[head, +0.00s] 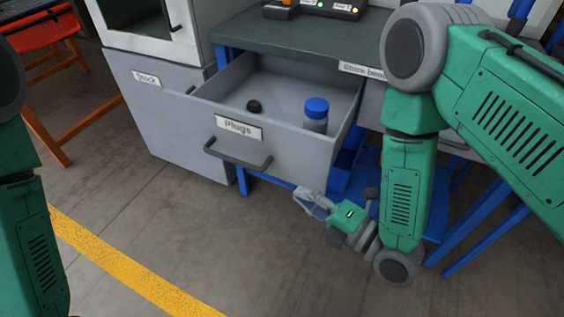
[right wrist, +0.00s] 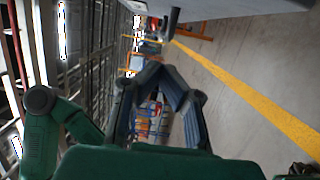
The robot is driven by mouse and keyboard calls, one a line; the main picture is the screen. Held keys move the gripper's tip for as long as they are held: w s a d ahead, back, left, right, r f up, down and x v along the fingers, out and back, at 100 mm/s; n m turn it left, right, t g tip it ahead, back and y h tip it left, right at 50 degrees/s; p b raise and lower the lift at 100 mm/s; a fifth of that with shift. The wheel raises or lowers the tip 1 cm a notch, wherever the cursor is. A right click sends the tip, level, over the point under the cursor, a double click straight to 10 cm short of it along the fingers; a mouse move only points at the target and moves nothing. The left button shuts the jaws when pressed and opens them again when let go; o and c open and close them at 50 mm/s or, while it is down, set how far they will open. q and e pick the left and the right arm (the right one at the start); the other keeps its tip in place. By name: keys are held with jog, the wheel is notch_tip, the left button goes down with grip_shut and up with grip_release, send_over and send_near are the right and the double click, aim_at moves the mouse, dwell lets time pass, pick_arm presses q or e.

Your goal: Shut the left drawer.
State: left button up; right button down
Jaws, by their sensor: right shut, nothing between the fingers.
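The left drawer (head: 190,148), grey with a "Plugs" label and a dark bar handle (head: 238,154), is pulled well out from under the bench. It holds a blue-capped bottle (head: 316,115) and a small black round thing (head: 254,106). My right gripper (head: 302,196) is shut and empty, low in front of the drawer's right part, apart from the handle. In the right wrist view, the gripper (right wrist: 160,72) has its fingertips together, with the drawer's grey face (right wrist: 240,8) along the top and the handle (right wrist: 172,22) beyond the tips. My left arm shows at the left edge; its gripper is out of view.
The green-topped bench (head: 300,40) carries small devices with lights. A grey cabinet (head: 165,120) labelled "Stock" stands left of the drawer. Blue bench legs stand behind my right arm. An orange table (head: 35,35) is at far left. The floor before the drawer is clear, with a yellow line (head: 120,270).

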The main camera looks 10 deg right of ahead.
aim_at(283, 164)
jog(key=w+a, duration=0.1)
jog(key=w, duration=0.2)
jog(key=w+a+b, duration=0.1)
jog(key=w, duration=0.1)
jog(key=w+a, duration=0.1)
jog(key=w, duration=0.2)
jog(key=shift+w+b, duration=0.35)
jog(key=shift+b, duration=0.05)
jog(key=shift+w+d, duration=0.25)
jog(key=shift+w, duration=0.05)
jog(key=shift+w, duration=0.1)
jog(key=w+d+b, duration=0.1)
jog(key=w+d, duration=0.3)
jog(key=w, duration=0.1)
jog(key=w+d+b, duration=0.2)
jog(key=w+d, duration=0.1)
jog(key=w, duration=0.2)
jog(key=w+d+b, duration=0.1)
jog(key=w+d, duration=0.3)
jog(key=w, duration=0.2)
jog(key=shift+d+b, duration=0.35)
jog(key=shift+b, duration=0.05)
jog(key=shift+f, duration=0.1)
